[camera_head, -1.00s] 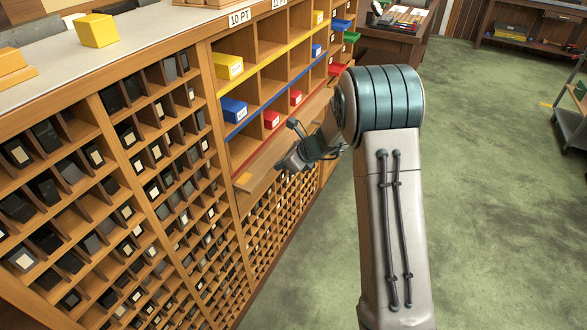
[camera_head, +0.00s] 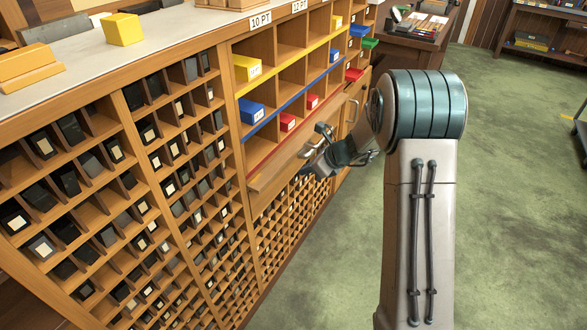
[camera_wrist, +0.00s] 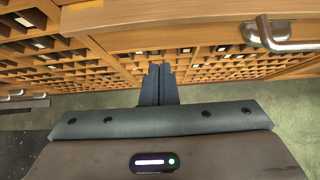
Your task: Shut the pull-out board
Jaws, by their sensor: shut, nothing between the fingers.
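The pull-out board (camera_head: 275,175) is a wooden slab sticking out of the type cabinet, below the red-edged row of cubbies. In the wrist view the wooden front (camera_wrist: 200,38) runs across the top, with a silver bar handle (camera_wrist: 285,42) at upper right. My gripper (camera_head: 305,160) is beside the board's front edge. In the wrist view its dark fingers (camera_wrist: 159,72) are together and empty, pointing towards the cabinet just below the wooden front. I cannot tell whether they touch it. My gripper partly hides the board's far part in the head view.
Small compartments (camera_head: 180,180) with type blocks fill the cabinet front. Blue (camera_head: 251,111), yellow (camera_head: 246,68) and red boxes sit in the cubbies above the board. A desk (camera_head: 420,35) stands beyond. Green floor (camera_head: 520,210) is open to the right.

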